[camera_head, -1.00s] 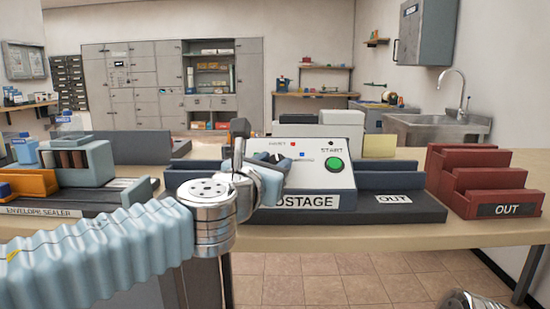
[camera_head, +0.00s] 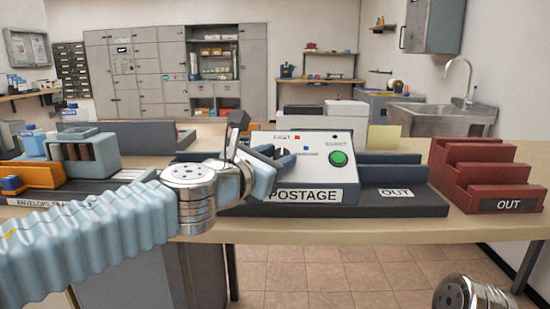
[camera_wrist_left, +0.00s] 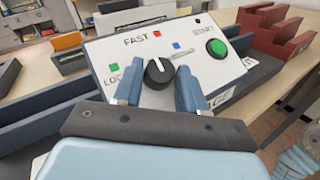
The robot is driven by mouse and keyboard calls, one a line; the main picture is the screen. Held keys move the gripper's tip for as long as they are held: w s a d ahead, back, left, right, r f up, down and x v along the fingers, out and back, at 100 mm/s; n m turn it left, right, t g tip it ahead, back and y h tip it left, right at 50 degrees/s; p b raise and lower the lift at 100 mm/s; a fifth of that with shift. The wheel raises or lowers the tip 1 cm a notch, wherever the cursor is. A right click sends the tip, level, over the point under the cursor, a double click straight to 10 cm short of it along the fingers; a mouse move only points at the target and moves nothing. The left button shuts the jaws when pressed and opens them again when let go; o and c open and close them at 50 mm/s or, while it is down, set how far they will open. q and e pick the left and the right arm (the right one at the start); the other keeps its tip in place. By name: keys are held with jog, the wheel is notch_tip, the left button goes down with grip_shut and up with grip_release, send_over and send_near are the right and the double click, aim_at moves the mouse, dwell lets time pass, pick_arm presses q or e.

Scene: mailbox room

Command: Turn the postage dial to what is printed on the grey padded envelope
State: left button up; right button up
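The postage machine has a white sloped panel (camera_head: 318,147) with a POSTAGE label (camera_head: 303,196) on its front. Its black dial (camera_wrist_left: 158,73) shows in the left wrist view, with a white pointer line at its upper left, toward the red FAST mark (camera_wrist_left: 67,41). A green mark is at left and a blue mark (camera_wrist_left: 176,46) at upper right. My left gripper (camera_head: 272,163) is at the panel's left part. Its fingers stand apart on either side of the dial; whether they touch it I cannot tell. I cannot make out a grey padded envelope. My right gripper is out of view.
A green START button (camera_head: 338,158) is right of the dial. A dark OUT tray (camera_head: 395,205) and a red stepped OUT rack (camera_head: 486,172) stand to the right. The envelope sealer (camera_head: 85,155) is at left. The table's front strip is mostly clear.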

pick_arm(q)
jog(key=o, duration=0.3)
jog(key=p+v, duration=0.4)
jog(key=v, duration=0.9)
jog(key=shift+s+a+f, duration=0.1)
jog(key=shift+s+a, duration=0.1)
jog(key=shift+s, duration=0.1)
